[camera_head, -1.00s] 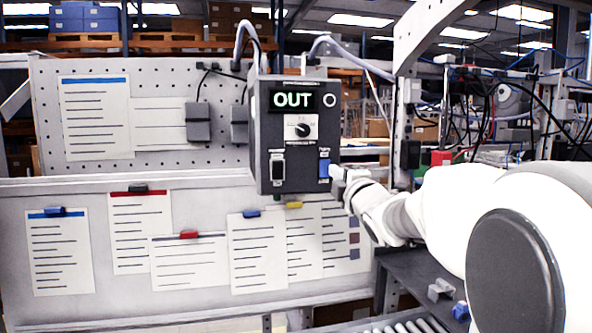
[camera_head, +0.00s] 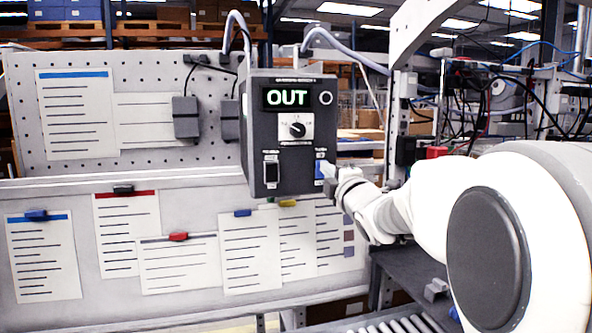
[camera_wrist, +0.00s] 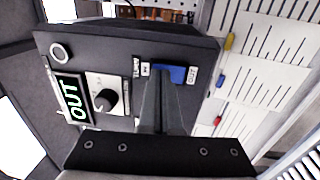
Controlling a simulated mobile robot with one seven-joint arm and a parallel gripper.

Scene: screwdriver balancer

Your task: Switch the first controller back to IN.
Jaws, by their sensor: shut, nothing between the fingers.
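The controller is a dark grey box (camera_head: 257,150) hanging in front of the pegboard. Its display (camera_head: 287,97) reads OUT in green; the display also shows sideways in the wrist view (camera_wrist: 73,100). A blue switch (camera_head: 319,170) sits at the box's lower right. In the wrist view the blue switch (camera_wrist: 172,74) lies between an IN label (camera_wrist: 145,70) and an OUT label (camera_wrist: 191,75), nearer OUT. My gripper (camera_wrist: 160,80) is shut and empty, its fingertips right at the switch. I cannot tell whether they touch it. In the head view my gripper (camera_head: 332,170) reaches in from the right.
The box also carries a rotary knob (camera_head: 297,130), a black rocker (camera_head: 271,171) and a round lamp (camera_head: 325,98). Cables rise from its top. Papers with clips hang on the panel (camera_head: 110,190) to the left. A roller conveyor (camera_head: 395,325) lies below.

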